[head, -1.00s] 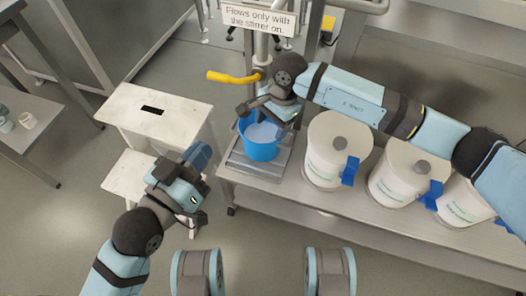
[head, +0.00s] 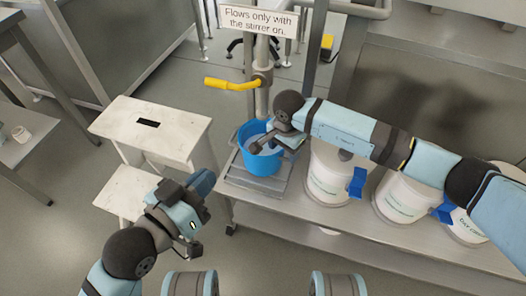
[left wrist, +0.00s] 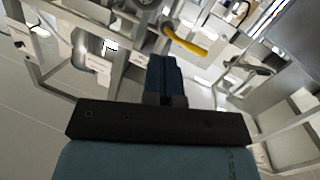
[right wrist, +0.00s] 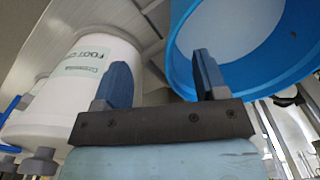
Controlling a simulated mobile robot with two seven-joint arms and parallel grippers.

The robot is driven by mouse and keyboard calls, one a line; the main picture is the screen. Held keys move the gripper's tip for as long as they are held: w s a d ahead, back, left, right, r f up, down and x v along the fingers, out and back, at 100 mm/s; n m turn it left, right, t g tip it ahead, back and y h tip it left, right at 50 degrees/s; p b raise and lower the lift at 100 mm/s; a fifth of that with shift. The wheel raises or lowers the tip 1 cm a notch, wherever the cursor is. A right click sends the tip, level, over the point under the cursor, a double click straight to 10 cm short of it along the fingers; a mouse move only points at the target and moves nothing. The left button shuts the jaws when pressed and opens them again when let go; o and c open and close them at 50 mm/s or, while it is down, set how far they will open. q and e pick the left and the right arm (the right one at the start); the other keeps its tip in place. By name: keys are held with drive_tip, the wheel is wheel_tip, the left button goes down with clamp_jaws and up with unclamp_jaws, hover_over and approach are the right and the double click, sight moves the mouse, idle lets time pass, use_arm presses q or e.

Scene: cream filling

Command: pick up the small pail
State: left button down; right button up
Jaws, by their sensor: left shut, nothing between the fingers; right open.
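The small blue pail (head: 262,164) stands upright on a metal plate (head: 236,176) at the left end of the bench, with a pale interior. My right gripper (head: 272,144) is open over the right side of the pail's mouth. In the right wrist view the pail (right wrist: 181,70) fills the upper right. There one finger of the right gripper (right wrist: 162,75) overlaps the pail's opening and the other lies left of the pail. I cannot tell whether either touches it. My left gripper (head: 204,183) is shut and empty, left of the pail and lower in the picture; its closed fingers (left wrist: 165,75) show in the left wrist view.
A yellow lever (head: 230,84) on a metal pipe stands behind the pail, under a sign (head: 258,20). Several white tubs with blue taps, one nearest the pail (head: 328,180), line the bench. A white step stool (head: 180,132) stands left. Floor between stool and bench is clear.

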wheel_tip(320, 180, down, 4)
drive_tip(key=shift+f+b, duration=0.1)
drive_tip(key=shift+b, duration=0.65)
use_arm(q)
drive_tip(key=shift+w+a+m+t, duration=0.35)
drive_tip(key=shift+w+m+t, duration=0.05)
drive_tip(key=shift+w+m, duration=0.2)
use_arm(e)
clamp_jaws()
drive_tip(key=shift+r, duration=0.2)
